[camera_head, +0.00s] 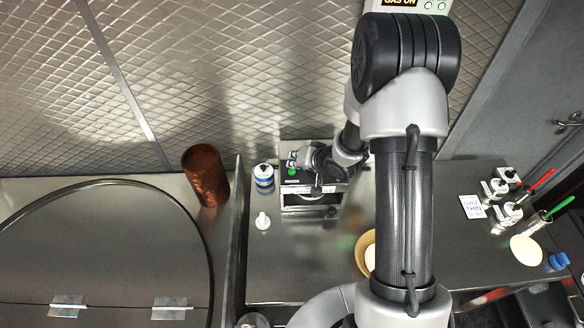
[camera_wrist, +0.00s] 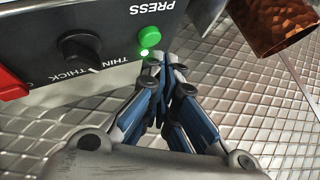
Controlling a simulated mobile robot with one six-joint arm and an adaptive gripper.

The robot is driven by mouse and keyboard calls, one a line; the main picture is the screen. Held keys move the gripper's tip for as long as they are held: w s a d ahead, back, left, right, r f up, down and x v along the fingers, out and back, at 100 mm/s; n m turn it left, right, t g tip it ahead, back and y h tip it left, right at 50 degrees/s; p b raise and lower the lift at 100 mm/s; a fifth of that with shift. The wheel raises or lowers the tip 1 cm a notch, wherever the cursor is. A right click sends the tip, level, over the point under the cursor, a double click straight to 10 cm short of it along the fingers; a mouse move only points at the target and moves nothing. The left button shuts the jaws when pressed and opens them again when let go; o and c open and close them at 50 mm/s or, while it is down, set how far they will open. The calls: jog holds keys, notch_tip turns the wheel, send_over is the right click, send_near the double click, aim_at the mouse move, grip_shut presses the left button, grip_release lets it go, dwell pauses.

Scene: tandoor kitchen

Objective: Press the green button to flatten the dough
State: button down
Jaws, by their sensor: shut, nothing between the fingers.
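The dough press (camera_head: 312,196) stands on the counter at the back, partly hidden behind my arm. Its green button (camera_wrist: 149,37) shows in the wrist view under the word PRESS, and as a small green dot in the head view (camera_head: 292,172). My gripper (camera_wrist: 163,62) is shut and empty. Its fingertips are just beside the button in the wrist view; I cannot tell whether they touch it. A small bright green light (camera_wrist: 144,52) is next to the button. A black THIN/THICK knob (camera_wrist: 80,47) is to the left. No dough is clearly visible in the press.
A copper cup (camera_head: 206,175) and a blue-and-white jar (camera_head: 263,178) stand left of the press. A small white item (camera_head: 262,221) is in front. A wooden bowl (camera_head: 366,255) is partly behind my arm. Bottles and a sign (camera_head: 473,207) are at right.

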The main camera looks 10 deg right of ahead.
aim_at(295, 170)
dwell(0.3)
notch_tip(295, 170, up, 5)
jog(key=p, duration=0.5)
dwell(0.7)
